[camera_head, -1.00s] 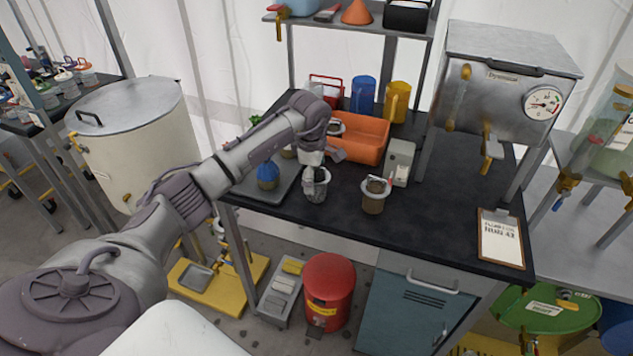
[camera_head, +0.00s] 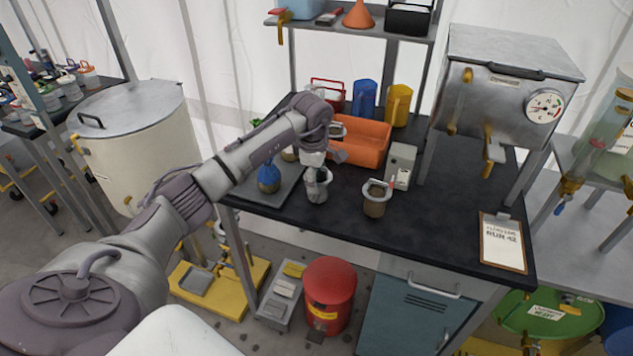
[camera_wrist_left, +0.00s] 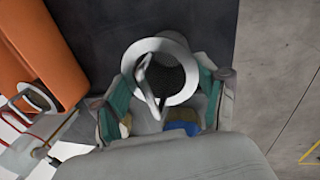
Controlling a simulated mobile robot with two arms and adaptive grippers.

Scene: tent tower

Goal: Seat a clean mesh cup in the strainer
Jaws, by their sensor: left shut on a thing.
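My left gripper (camera_head: 316,174) is shut on a mesh cup (camera_head: 318,188) with a pale rim, at the front edge of the dark bench. In the left wrist view the cup's white ring and dark mesh inside (camera_wrist_left: 162,74) show between the teal finger pads of the gripper (camera_wrist_left: 163,105). I cannot tell whether its bottom touches the bench. A brown mesh cup (camera_head: 375,206) with a pale ring on top stands apart to its right. Which thing is the strainer is not clear. My right gripper is not in view.
An orange bin (camera_head: 368,150) with a pale ring at its left end sits behind. A grey box (camera_head: 400,163), a tray (camera_head: 283,190) with a blue-topped object (camera_head: 268,176), and a clipboard (camera_head: 502,243) are on the bench.

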